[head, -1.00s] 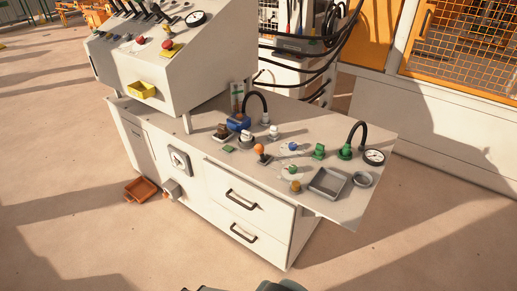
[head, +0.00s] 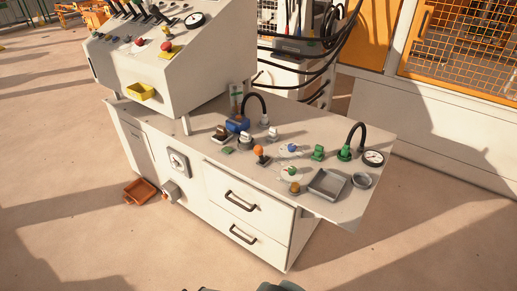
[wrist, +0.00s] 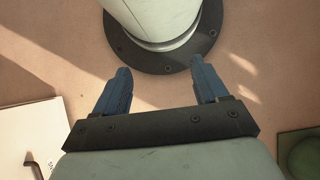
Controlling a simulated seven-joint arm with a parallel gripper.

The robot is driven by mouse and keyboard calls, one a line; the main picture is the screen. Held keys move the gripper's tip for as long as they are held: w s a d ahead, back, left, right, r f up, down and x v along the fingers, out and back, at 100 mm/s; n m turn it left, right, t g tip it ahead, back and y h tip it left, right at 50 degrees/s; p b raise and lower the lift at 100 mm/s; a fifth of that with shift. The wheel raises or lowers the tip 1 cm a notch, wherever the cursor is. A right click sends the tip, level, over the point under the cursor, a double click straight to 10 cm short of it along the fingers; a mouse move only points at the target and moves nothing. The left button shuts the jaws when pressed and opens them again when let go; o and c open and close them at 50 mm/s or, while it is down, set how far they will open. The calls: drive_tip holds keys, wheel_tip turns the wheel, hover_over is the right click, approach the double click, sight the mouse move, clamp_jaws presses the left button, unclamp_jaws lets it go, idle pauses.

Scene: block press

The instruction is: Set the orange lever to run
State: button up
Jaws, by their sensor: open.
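The orange lever (head: 259,151) is a short stick with a round orange knob on a small dark base. It stands on the white bench top, near the front edge above the drawers, in the head view. Its exact tilt and any run marking are too small to read. My gripper (wrist: 163,75) shows in the wrist view with its two blue fingers wide apart and nothing between them. It points down over the floor, away from the lever, which is not in the wrist view.
Around the lever are a white knob (head: 272,135), a green knob (head: 291,170), a blue block (head: 238,124) and a grey tray (head: 327,183). A black hose (head: 258,96) arches behind. A sloped console (head: 180,75) stands at the left. A brown bin (head: 140,190) lies on the floor.

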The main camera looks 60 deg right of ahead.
drive_tip(key=shift+d, duration=0.3)
drive_tip(key=shift+c, duration=0.2)
drive_tip(key=w+d+r+m+t, duration=0.2)
drive_tip(key=w+d+r+m, duration=0.15)
drive_tip(key=w+d, duration=0.5)
drive_tip(key=n+h, duration=1.8)
drive_tip(key=n, duration=0.2)
approach(261, 148)
drive_tip(key=x, duration=0.3)
drive_tip(key=f+x, duration=0.1)
drive_tip(key=x, duration=0.3)
drive_tip(key=w+x, duration=0.1)
drive_tip(key=x, duration=0.3)
drive_tip(key=shift+w+d+f, duration=0.15)
drive_tip(key=shift+d+f, duration=0.05)
drive_tip(key=shift+f, duration=0.05)
